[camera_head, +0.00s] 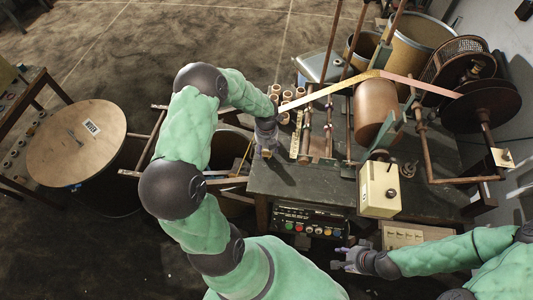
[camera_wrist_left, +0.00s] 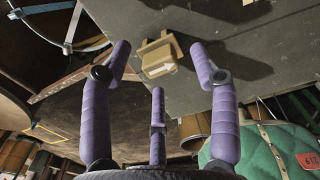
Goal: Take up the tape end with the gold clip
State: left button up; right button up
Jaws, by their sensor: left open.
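My left gripper (camera_head: 265,148) is over the left front corner of the dark bench. Its purple fingers (camera_wrist_left: 159,76) are spread open with nothing between them. A small tan-gold block with a pale arrow mark, which looks like the gold clip (camera_wrist_left: 158,57), sits on the bench just beyond the fingertips, apart from them. In the head view it is mostly hidden by the gripper. The tape (camera_head: 335,88) runs as a yellow-tan and pinkish strip from the right reel over the rollers toward the left; where its end meets the clip is unclear. My right gripper (camera_head: 345,259) appears open and empty at the front.
The winding machine's copper roller (camera_head: 375,115) and upright rods stand on the bench (camera_head: 300,183). Several copper cylinders (camera_head: 284,97) stand near the left gripper. A cream box (camera_head: 379,190) stands at the front. A round wooden lid (camera_head: 77,143) lies left.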

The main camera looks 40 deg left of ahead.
pick_arm(q)
jog(key=shift+f, duration=1.35)
jog(key=c, duration=1)
jog(key=shift+o, duration=0.2)
jog(key=shift+r, duration=0.2)
jog(key=shift+r, duration=0.2)
jog(key=r, duration=0.3)
jog(key=shift+s+d+r+p, duration=0.15)
jog(key=shift+s+d+p, duration=0.05)
jog(key=shift+d+p, duration=0.1)
jog(key=s+d+r+p, duration=0.2)
jog(key=s+d+r, duration=0.7)
jog(key=shift+s, duration=0.35)
